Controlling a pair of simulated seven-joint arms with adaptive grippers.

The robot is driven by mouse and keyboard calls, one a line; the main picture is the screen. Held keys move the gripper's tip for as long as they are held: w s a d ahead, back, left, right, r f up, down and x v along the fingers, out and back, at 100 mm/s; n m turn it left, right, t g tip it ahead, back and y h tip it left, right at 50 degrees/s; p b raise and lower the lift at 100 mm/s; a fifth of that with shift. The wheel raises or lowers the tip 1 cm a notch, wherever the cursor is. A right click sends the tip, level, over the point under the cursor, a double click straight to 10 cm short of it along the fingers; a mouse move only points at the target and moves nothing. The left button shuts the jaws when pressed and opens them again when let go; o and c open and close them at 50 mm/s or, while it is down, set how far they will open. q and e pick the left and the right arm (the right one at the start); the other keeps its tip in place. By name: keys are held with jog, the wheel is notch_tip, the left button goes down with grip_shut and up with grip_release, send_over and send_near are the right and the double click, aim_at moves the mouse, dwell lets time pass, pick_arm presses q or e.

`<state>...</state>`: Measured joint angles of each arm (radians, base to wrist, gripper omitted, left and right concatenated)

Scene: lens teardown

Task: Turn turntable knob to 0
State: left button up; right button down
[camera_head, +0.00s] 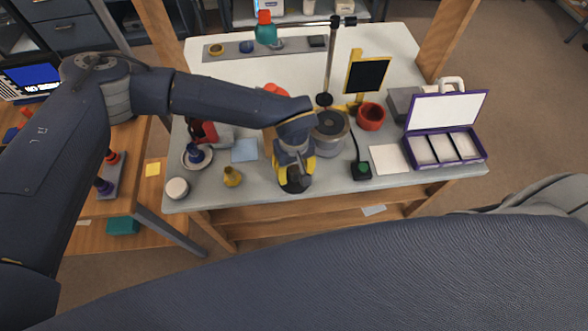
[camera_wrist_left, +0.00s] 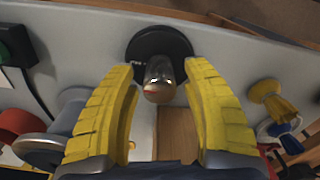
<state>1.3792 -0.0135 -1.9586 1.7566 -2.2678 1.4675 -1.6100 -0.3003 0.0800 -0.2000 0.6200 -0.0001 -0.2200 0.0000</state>
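A silver knob with a red mark (camera_wrist_left: 159,82) stands on a round black base (camera_wrist_left: 150,42) in the left wrist view. I take it to be the turntable knob. My left gripper (camera_wrist_left: 161,72) has its two yellow fingers apart, one on each side of the knob. Narrow gaps seem to show, but I cannot tell whether a finger touches it. In the head view my left gripper (camera_head: 293,174) points down over the black base (camera_head: 293,186) near the table's front edge and hides the knob. The scale and its 0 are not readable. My right gripper is not in view.
A grey cylindrical stand (camera_head: 332,130) is right of the left gripper. A black box with a green button (camera_head: 361,170), a red cup (camera_head: 371,116) and an open purple case (camera_head: 447,163) lie further right. A yellow object (camera_head: 232,177) and blue pad (camera_head: 244,150) are left.

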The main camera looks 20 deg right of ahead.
pick_arm(q)
grip_shut()
jog(key=shift+w, duration=0.1)
dwell(0.4)
jog(key=n, duration=0.4)
jog(key=shift+a, duration=0.1)
jog(key=n, duration=0.4)
jog(key=shift+a+n, duration=0.1)
jog(key=shift+n, duration=0.3)
jog(key=n, duration=0.5)
jog(key=shift+a+n, duration=0.15)
jog(key=shift+n, duration=1.85)
jog(key=shift+c, duration=0.9)
grip_release()
jog(key=shift+a, duration=0.1)
jog(key=o, duration=0.3)
jog(key=shift+s+d, duration=0.2)
jog(key=shift+s, duration=0.05)
